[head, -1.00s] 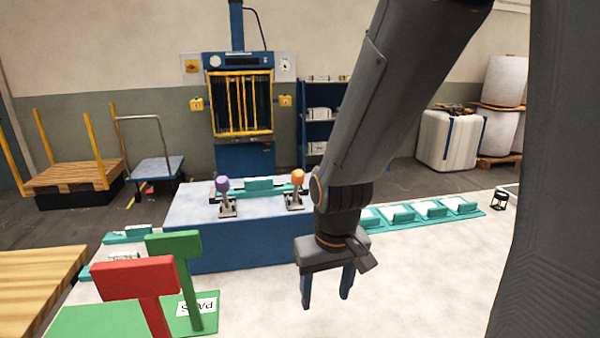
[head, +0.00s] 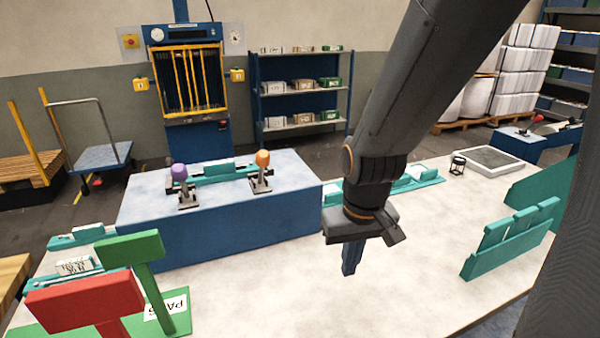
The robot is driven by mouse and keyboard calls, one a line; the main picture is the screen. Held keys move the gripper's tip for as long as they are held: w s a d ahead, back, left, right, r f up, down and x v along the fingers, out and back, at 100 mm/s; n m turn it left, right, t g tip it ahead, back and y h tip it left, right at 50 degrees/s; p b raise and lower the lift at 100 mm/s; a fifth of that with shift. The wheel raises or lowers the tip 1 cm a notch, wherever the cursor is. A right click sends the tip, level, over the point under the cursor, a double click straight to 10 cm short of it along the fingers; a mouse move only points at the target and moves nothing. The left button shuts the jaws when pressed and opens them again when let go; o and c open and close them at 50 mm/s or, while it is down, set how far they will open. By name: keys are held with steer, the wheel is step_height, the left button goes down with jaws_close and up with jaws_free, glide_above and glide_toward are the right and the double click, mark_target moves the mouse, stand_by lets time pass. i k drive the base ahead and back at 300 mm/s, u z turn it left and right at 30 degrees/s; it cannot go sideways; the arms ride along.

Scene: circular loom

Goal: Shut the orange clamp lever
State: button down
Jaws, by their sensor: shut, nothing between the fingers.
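The orange clamp lever (head: 262,159) stands upright on its metal clamp, at the right end of a teal fixture (head: 220,171) on the blue block (head: 228,220). A similar clamp with a purple knob (head: 179,172) stands at the fixture's left end. My gripper (head: 349,262) points down over the pale table, right of and nearer than the orange lever, apart from it. Its fingers are shut with nothing between them.
Red (head: 85,302) and green (head: 130,248) paddle-shaped signs stand at the front left. A teal rack (head: 510,238) stands at the right. Teal holders (head: 418,178) lie behind my gripper. The middle of the pale table is clear.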

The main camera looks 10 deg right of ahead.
mark_target(262, 159)
steer(key=z, duration=0.05)
steer(key=k, duration=0.7)
steer(key=u, duration=0.9)
